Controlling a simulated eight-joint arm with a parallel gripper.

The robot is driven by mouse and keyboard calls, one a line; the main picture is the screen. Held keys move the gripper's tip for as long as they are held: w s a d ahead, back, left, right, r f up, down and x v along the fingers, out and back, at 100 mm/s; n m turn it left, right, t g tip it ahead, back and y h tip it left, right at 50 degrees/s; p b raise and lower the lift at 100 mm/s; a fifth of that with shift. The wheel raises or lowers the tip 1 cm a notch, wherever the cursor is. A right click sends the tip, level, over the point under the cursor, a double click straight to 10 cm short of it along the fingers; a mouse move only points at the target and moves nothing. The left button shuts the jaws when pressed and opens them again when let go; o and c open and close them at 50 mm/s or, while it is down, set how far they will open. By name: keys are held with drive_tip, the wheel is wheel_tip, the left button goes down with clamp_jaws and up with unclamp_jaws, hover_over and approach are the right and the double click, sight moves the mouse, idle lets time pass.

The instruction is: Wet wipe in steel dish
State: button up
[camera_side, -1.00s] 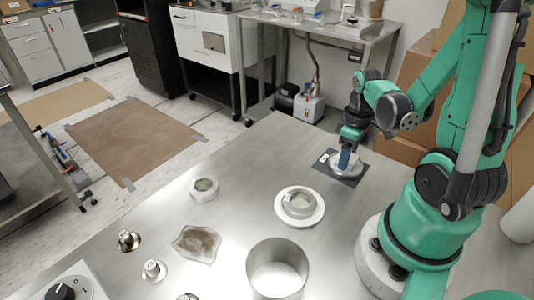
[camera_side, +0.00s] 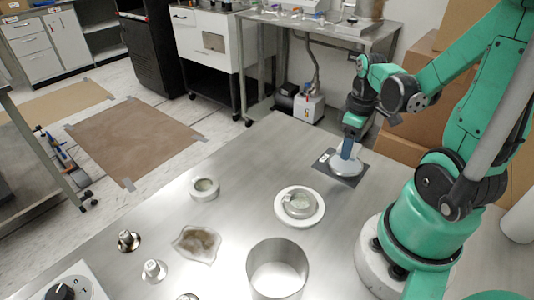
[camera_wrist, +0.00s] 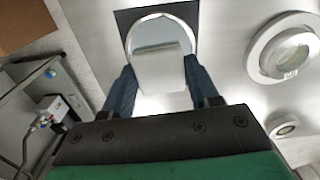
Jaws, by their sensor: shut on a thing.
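My gripper (camera_side: 349,150) is over the dark square mat at the back right of the steel table. In the wrist view its two blue fingers (camera_wrist: 160,76) are shut on a pale, smooth piece (camera_wrist: 160,78), perhaps the wipe. Behind that piece is a round shallow dish (camera_wrist: 135,36) with a light rim, on the dark mat (camera_wrist: 124,17). The pale piece hides part of the dish, and I cannot tell whether they touch.
A white plate with a ring-shaped part (camera_side: 299,205) stands mid-table. Another pale ring part (camera_side: 204,189) is left of it. An open steel cylinder (camera_side: 277,262) stands in front, with small metal fittings (camera_side: 128,240) at left. Bare table separates them.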

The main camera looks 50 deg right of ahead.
drive_tip(key=shift+r, duration=2.05)
